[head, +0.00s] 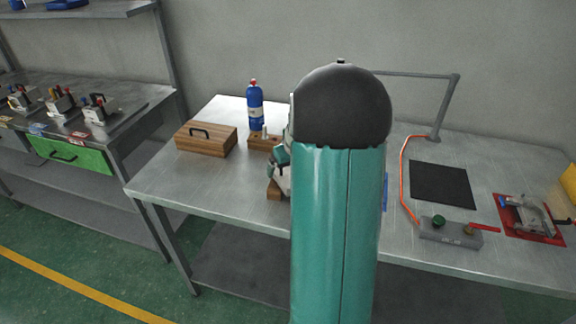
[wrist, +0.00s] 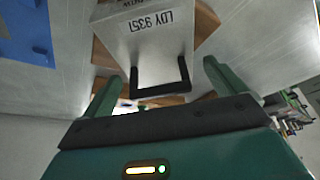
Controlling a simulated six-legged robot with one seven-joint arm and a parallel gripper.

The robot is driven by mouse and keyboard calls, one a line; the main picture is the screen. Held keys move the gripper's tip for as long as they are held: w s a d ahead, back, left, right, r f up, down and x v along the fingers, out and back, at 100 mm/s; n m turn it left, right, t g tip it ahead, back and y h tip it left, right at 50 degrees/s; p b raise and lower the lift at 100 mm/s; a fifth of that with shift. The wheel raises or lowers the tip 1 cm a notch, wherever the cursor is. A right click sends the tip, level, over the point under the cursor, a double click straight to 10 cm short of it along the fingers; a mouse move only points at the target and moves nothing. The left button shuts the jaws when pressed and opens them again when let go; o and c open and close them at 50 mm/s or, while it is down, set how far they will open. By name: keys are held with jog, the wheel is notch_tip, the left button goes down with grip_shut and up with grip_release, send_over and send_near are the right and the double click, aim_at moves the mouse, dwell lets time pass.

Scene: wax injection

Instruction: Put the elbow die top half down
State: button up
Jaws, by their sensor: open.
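The die top half is a light metal block (wrist: 150,32) marked "LDY 9351" with a black U-shaped handle (wrist: 160,90), seen in the wrist view. It sits over a wooden piece (wrist: 108,58). My gripper (wrist: 163,72) is open, with its two green fingers on either side of the handle. A gap shows between each finger and the handle. In the head view my arm hides most of the block, and only a bit of wood (head: 273,191) shows beside it.
A wooden box (head: 206,138) with a black handle, a blue bottle (head: 255,107) and a wooden holder (head: 262,142) stand at the table's left. A black mat (head: 444,184), a grey valve block (head: 450,232) and a red tray (head: 530,232) with a metal fixture lie right.

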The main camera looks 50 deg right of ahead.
jog(key=w+v, duration=0.1)
jog(key=v, duration=1.2)
jog(key=a+r+n, duration=0.1)
jog(key=a+r, duration=0.3)
jog(key=a, duration=0.9)
jog(key=s+a+n, duration=0.1)
jog(key=s+a, duration=0.3)
jog(key=a, duration=0.3)
jog(key=s+a+y, duration=0.1)
jog(key=s+a, duration=0.3)
jog(key=a, duration=0.4)
jog(key=s+a+n+t, duration=0.1)
jog(key=s+a, duration=0.3)
jog(key=a, duration=0.4)
jog(key=shift+s+r+n, duration=0.15)
jog(key=shift+s+n, duration=0.1)
jog(key=shift+n, duration=0.05)
